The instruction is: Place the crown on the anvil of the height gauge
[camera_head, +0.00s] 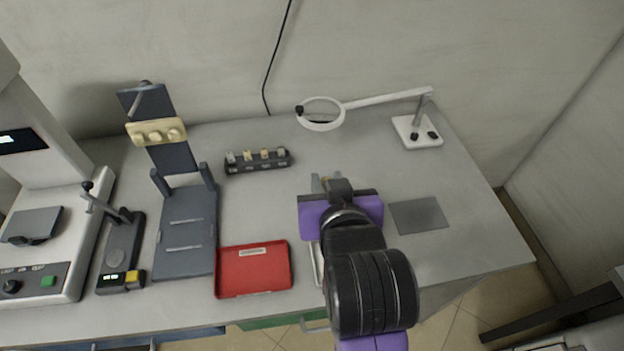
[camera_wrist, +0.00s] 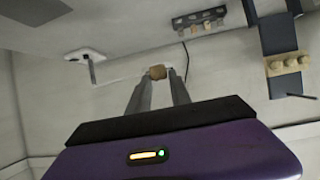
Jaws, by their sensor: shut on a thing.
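My gripper (camera_head: 325,181) is over the middle of the bench, its fingers pointing toward the back wall. In the wrist view the two grey fingers (camera_wrist: 157,84) are shut on a small tan-brown piece, which looks like the crown (camera_wrist: 157,71), held at their tips. In the head view the crown cannot be made out clearly.
A dark blue stand (camera_head: 186,236) with a beige bar (camera_head: 157,132) and a red tray (camera_head: 253,268) lie between gauge and gripper. A black rack (camera_head: 258,164) holds several small blanks. A ring magnifier (camera_head: 338,122), grey mat (camera_head: 419,215) and large white machine (camera_head: 52,255) also stand here.

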